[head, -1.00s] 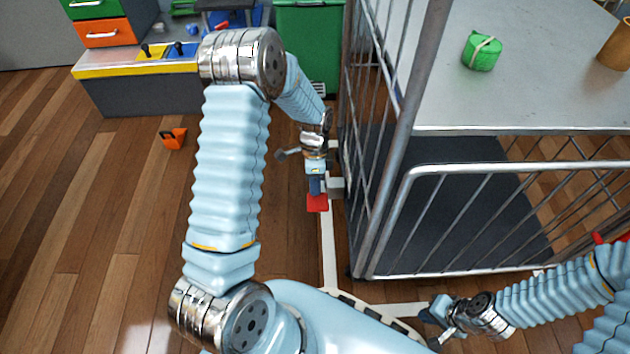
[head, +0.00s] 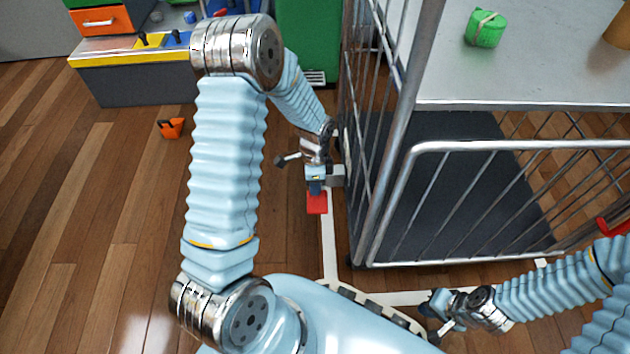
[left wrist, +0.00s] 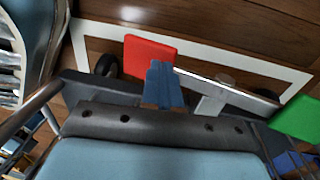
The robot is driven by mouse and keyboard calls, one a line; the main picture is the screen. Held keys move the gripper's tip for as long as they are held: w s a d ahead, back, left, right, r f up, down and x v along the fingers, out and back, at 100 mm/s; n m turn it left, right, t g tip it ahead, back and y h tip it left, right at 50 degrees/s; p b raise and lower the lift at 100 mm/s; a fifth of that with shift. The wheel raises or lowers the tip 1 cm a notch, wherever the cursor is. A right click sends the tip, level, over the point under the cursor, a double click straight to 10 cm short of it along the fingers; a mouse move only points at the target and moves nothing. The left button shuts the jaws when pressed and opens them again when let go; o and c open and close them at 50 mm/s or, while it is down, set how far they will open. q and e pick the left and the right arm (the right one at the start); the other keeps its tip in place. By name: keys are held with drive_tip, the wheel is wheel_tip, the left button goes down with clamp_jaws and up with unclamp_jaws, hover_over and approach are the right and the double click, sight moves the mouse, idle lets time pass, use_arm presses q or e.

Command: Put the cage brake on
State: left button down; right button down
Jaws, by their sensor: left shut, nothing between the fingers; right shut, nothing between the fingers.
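The cage (head: 405,150) is a grey wire roll cage right of centre in the head view. A red brake pedal (head: 317,203) sticks out low at its left side; it also shows in the left wrist view (left wrist: 150,52). My left gripper (head: 315,187) is shut and empty, pointing down at the pedal. In the left wrist view its blue fingertips (left wrist: 163,85) overlap the pedal's right edge; I cannot tell whether they touch. My right gripper (head: 428,306) is shut and empty, low in front of the cage.
A green parcel (head: 485,29) lies on the cage's grey shelf (head: 530,75). A green bin (head: 308,40) stands behind. An orange object (head: 171,128) lies on the floor at left. A white line (head: 328,245) marks the floor. A green flat piece (left wrist: 300,117) shows in the left wrist view.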

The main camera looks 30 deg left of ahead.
use_arm(q)
drive_tip(key=shift+s+d+f, duration=0.15)
drive_tip(key=shift+s+f, duration=0.1)
drive_tip(key=shift+f, duration=0.3)
use_arm(e)
drive_tip(key=shift+f, duration=0.3)
use_arm(q)
drive_tip(key=shift+s+d+f+b, duration=0.1)
drive_tip(key=shift+s+f+b, duration=0.05)
drive_tip(key=shift+b, duration=0.15)
